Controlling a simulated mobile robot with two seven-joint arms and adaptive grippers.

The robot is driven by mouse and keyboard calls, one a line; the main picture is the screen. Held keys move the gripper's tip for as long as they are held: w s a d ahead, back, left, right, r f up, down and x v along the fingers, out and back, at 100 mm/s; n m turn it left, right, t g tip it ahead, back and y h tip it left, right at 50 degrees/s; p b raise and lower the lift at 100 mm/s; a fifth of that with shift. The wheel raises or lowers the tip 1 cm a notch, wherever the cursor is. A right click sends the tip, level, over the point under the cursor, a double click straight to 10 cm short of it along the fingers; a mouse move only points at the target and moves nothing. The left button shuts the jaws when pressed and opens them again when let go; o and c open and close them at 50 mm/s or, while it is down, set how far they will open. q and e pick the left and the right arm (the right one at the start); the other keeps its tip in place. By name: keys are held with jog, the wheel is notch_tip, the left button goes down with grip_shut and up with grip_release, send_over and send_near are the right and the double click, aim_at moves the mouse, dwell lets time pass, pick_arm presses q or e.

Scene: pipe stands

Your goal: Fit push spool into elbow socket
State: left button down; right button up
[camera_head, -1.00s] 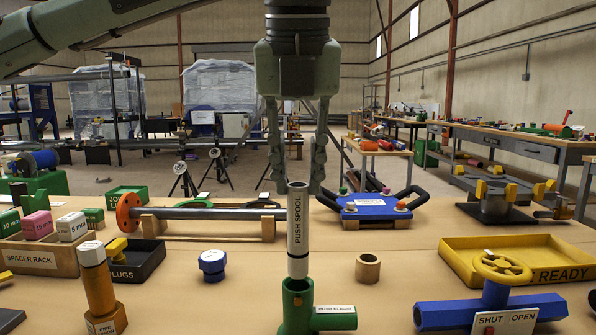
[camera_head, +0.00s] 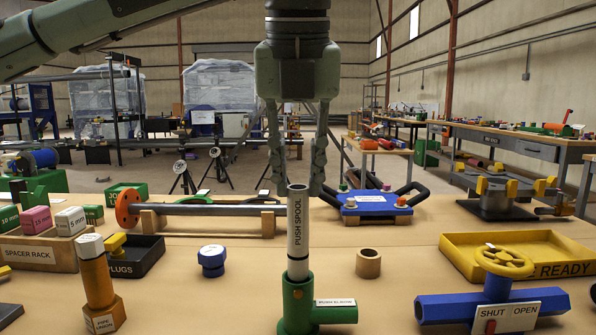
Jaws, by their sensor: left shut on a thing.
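The push spool (camera_head: 298,232) is a white upright tube with a dark top rim and a "PUSH SPOOL" label. Its lower end meets the top of the green push elbow (camera_head: 297,304) and looks in line with the socket; how deep it sits is hidden. The elbow stands on the table, its labelled side arm pointing right. My left gripper (camera_head: 297,188) comes down from above, its two fingers either side of the spool's top, shut on it. My right gripper is not in view.
A wooden ring (camera_head: 368,263) and a blue plug (camera_head: 211,261) stand near the elbow. An orange pipe union (camera_head: 97,283) is at left. A blue valve with a yellow wheel (camera_head: 504,262) is at right, before a yellow tray (camera_head: 456,262). Bare table lies between them.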

aim_at(298, 189)
pick_arm(q)
jog(key=shift+f+b, duration=1.25)
jog(key=shift+f, duration=0.3)
jog(key=c, duration=1.2)
grip_release()
jog(key=shift+r, duration=0.1)
jog(key=shift+p+v, duration=1.4)
jog(key=shift+v, duration=1.15)
